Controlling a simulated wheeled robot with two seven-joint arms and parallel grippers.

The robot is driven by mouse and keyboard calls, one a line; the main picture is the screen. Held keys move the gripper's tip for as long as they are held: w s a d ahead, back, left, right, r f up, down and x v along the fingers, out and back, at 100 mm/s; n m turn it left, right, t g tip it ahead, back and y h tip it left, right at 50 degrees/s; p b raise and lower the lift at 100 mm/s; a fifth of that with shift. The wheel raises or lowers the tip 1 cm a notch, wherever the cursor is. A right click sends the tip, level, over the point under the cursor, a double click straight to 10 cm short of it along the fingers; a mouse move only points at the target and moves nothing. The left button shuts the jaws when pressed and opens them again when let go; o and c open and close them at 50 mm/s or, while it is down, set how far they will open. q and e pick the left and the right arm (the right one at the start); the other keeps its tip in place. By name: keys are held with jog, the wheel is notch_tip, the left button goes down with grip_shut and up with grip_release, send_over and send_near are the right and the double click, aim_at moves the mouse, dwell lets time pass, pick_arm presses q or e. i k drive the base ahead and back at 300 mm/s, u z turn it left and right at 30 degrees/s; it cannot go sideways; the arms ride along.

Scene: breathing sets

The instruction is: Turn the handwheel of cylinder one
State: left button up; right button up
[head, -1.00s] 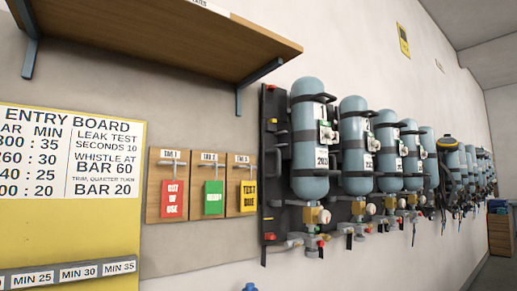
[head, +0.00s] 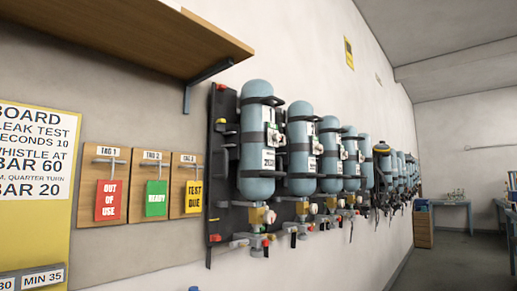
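The nearest breathing cylinder (head: 257,150) is light blue-grey and hangs upright on a dark wall backplate (head: 222,165), held by black bands. A label partly reading "20" is on its front. A brass valve (head: 258,214) with small red and pale fittings sits at its lower end. I cannot tell which of these fittings is the handwheel, or read a cylinder number for certain. Neither of my grippers shows in the head view.
More cylinders (head: 301,150) line the wall to the right. Tag boards hold a red "OUT OF USE" tag (head: 109,200), a green "READY" tag (head: 156,198) and a yellow "TEST DUE" tag (head: 194,196). A wooden shelf (head: 150,35) juts out overhead. Floor (head: 455,262) at right is clear.

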aim_at(269, 218)
jog(key=z, duration=1.55)
jog(key=i, duration=2)
jog(key=u, duration=1.75)
